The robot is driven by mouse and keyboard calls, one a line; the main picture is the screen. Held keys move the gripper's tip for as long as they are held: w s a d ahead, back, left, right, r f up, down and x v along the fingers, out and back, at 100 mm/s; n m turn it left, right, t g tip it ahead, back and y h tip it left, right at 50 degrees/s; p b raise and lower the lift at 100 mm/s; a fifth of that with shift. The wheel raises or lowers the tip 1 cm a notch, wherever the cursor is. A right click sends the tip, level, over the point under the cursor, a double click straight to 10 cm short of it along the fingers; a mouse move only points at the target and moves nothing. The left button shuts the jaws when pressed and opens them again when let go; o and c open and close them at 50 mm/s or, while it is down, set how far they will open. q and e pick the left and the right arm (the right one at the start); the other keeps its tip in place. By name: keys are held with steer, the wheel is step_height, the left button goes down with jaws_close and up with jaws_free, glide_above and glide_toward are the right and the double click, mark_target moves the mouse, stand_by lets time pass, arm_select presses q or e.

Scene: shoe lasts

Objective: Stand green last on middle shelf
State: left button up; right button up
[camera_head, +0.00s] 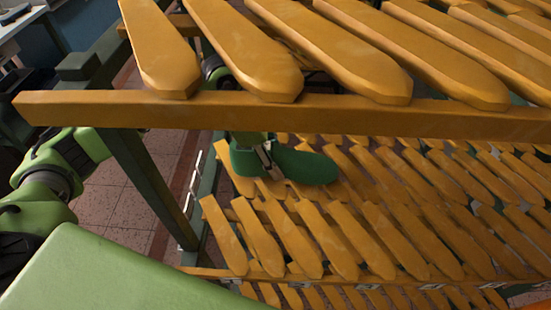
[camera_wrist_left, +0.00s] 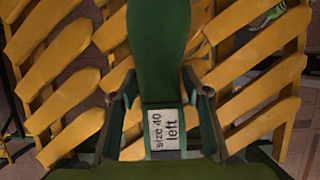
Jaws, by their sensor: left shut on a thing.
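The green last (camera_head: 308,167) is at the left end of the middle shelf (camera_head: 262,245), toe pointing right in the head view. My left gripper (camera_head: 265,157) is shut on it near its heel end. In the left wrist view the green last (camera_wrist_left: 158,40) runs up between the two fingers of my left gripper (camera_wrist_left: 158,95). A white label (camera_wrist_left: 165,130) on it reads "size 40 left". The last appears roughly level over the slats. I cannot tell whether its sole touches them. My right gripper is not in view.
The top shelf's yellow slats (camera_head: 240,45) and front rail (camera_head: 300,115) hang above and in front of the last. A dark green post (camera_head: 150,185) stands at the left end of the rack. The middle shelf's slats right of the last are bare.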

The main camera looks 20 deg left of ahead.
arm_select(q)
steer(key=shift+a+f+p, duration=0.1)
steer(key=shift+f+p, duration=0.25)
steer(key=shift+f, duration=0.7)
steer(key=o, duration=1.6)
steer(key=shift+o, duration=0.2)
steer(key=shift+s, duration=0.1)
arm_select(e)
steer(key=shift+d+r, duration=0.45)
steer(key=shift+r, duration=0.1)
arm_select(q)
steer(key=b+v, duration=0.2)
steer(key=v, duration=0.4)
steer(key=shift+a+r+b, duration=0.15)
steer(key=shift+r+b, duration=0.05)
steer(key=shift+b, duration=0.2)
steer(key=shift+a+r, duration=0.15)
steer(key=shift+r, duration=0.4)
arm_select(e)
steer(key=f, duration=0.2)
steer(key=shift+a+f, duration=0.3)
